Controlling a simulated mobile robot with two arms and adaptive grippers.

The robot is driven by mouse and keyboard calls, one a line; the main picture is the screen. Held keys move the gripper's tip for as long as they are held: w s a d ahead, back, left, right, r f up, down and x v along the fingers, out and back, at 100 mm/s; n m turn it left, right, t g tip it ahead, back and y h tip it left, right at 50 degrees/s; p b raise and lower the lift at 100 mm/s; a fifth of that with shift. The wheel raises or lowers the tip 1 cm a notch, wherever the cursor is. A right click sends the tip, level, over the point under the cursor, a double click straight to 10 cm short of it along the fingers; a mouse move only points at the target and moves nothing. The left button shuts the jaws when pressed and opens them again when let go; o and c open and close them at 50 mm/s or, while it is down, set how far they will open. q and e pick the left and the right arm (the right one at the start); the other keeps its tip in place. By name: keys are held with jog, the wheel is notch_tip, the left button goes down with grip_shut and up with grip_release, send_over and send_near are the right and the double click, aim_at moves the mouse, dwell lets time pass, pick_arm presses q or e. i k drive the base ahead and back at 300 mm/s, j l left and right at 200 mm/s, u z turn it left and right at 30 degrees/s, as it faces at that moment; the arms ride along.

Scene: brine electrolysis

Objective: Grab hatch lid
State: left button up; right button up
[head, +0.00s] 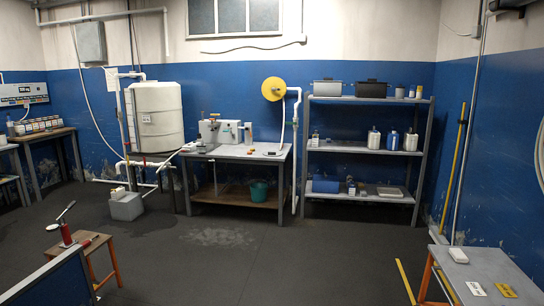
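I cannot say for sure which thing is the hatch lid. A yellow round disc (273,89) with a small darker centre is up against the blue wall, above the back workbench and next to a white pipe. A large white tank (158,118) stands left of the bench; its top looks closed, and no separate lid can be made out. Grey and white equipment (222,131) stands on the workbench. Neither of my grippers is in view.
The workbench (240,152) and a metal shelf (365,148) line the back wall. A stool (89,243) is at front left, a grey table (490,270) at front right. White pipes and a grey block (126,207) stand by the tank. The middle floor is clear.

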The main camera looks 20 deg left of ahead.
aim_at(270, 153)
jog(key=i+j+u, duration=0.2)
jog(key=i, duration=0.15)
jog(key=i+j+u, duration=0.2)
jog(key=i, duration=0.15)
jog(key=i+u, duration=0.35)
jog(key=i, duration=3.9)
